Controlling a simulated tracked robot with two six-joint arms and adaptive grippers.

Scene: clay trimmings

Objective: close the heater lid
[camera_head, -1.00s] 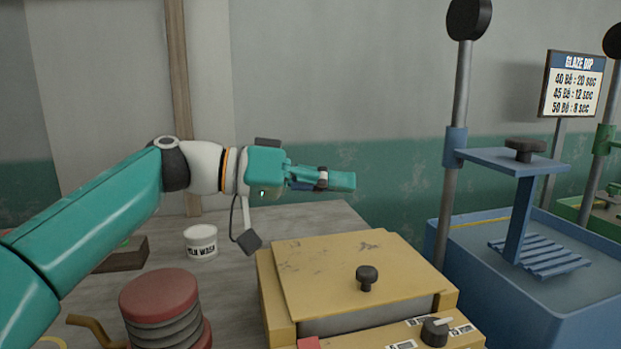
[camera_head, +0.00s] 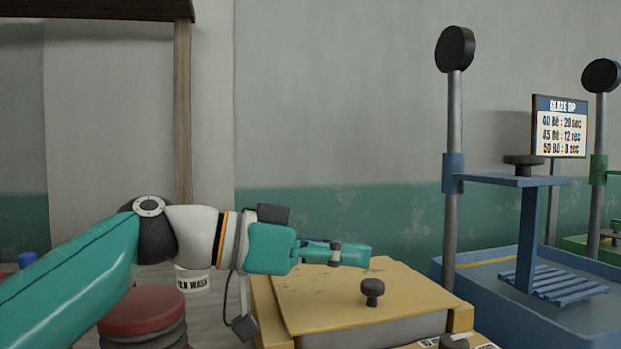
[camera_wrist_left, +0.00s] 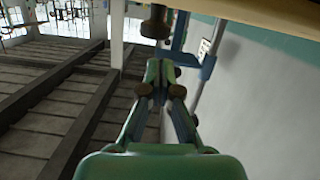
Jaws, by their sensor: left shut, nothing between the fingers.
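The heater (camera_head: 460,318) is a yellow box at the bottom middle of the head view. Its yellow lid (camera_head: 315,302) lies over the top, with a dark round knob (camera_head: 373,288) near its right side. A grey strip shows under the lid's front edge; I cannot tell whether the lid is fully seated. My left gripper (camera_head: 366,256) is shut and empty, pointing right over the back of the lid, behind the knob. The wrist view shows the shut fingers (camera_wrist_left: 172,88), the knob (camera_wrist_left: 156,24) and the lid's edge (camera_wrist_left: 265,14). My right gripper is out of view.
A blue glaze tank (camera_head: 545,320) with a post and platform stands right of the heater. A red-topped stack (camera_head: 145,308) and a white wash tub (camera_head: 193,280) are on the left. A glaze sign (camera_head: 560,125) stands behind the tank.

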